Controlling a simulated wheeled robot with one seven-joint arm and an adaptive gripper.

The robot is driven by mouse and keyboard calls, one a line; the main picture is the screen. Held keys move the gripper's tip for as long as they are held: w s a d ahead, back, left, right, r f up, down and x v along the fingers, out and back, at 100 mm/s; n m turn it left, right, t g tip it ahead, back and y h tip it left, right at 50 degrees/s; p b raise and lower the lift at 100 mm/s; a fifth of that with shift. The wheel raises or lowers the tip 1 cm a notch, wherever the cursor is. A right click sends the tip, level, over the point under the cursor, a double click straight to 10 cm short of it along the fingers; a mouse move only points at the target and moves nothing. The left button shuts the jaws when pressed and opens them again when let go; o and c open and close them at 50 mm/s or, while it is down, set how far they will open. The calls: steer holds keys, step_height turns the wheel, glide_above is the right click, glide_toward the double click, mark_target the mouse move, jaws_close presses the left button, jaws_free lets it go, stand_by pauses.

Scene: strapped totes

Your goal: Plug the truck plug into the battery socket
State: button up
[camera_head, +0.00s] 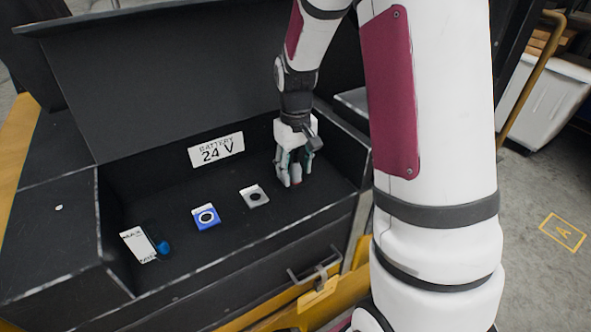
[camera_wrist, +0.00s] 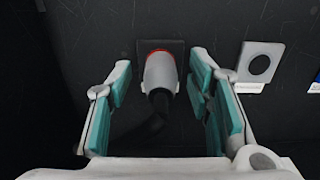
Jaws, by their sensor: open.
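The grey plug (camera_wrist: 160,73) shows in the wrist view with an orange-red ring at its far end and a dark cable. Its ring end meets a dark square plate (camera_wrist: 178,48); how deep it sits is hidden. My gripper (camera_wrist: 158,78) is open, with one finger on each side of the plug and gaps between. In the head view my gripper (camera_head: 295,178) is low inside the black battery box. A grey socket plate (camera_head: 254,196) with a round dark hole lies left of it. A blue-and-white socket plate (camera_head: 206,216) lies further left. I cannot tell which is the battery socket.
The black battery box (camera_head: 60,235) has its lid (camera_head: 190,75) raised behind. A "BATTERY 24 V" label (camera_head: 216,149) is on the back wall. A white label (camera_head: 138,246) and a blue cap-like thing (camera_head: 163,247) are at left. A metal handle (camera_head: 315,269) is on the front.

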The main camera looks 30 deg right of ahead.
step_height(320, 180, up, 11)
steer(key=shift+r, duration=0.15)
stand_by(0.7)
